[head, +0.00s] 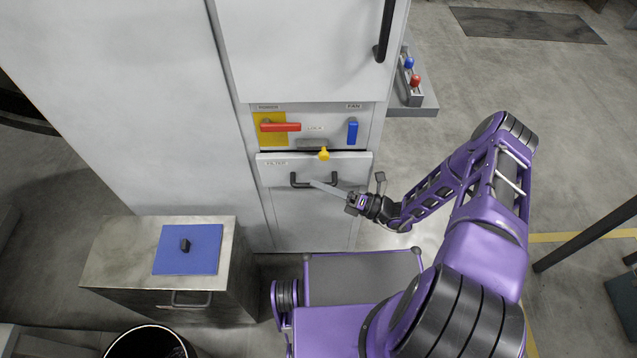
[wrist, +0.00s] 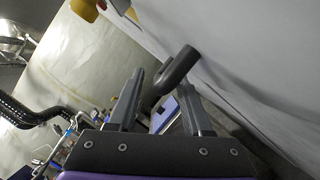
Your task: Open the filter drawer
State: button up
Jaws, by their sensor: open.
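The filter drawer (head: 276,172) is a pale grey front low on the white cabinet, with a dark line along its top edge. Its dark bar handle (head: 296,181) shows partly behind my fingers in the head view. A yellow knob (head: 324,154) sits at the drawer's top edge. My gripper (head: 320,185) is open at the handle, coming from the right. In the wrist view, the curved handle (wrist: 178,66) shows between or just beyond the two fingertips of my gripper (wrist: 161,82). I cannot tell whether the fingers touch it.
Above the drawer are a red lever (head: 281,127) on a yellow plate and a blue lever (head: 352,132). A metal cabinet (head: 110,262) with a blue panel (head: 190,256) stands left. A side shelf (head: 425,105) holds blue and red knobs.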

jog(key=shift+w+a, duration=0.1)
jog(key=shift+a, duration=0.25)
jog(key=shift+r, duration=0.1)
grip_shut()
dwell(1.1)
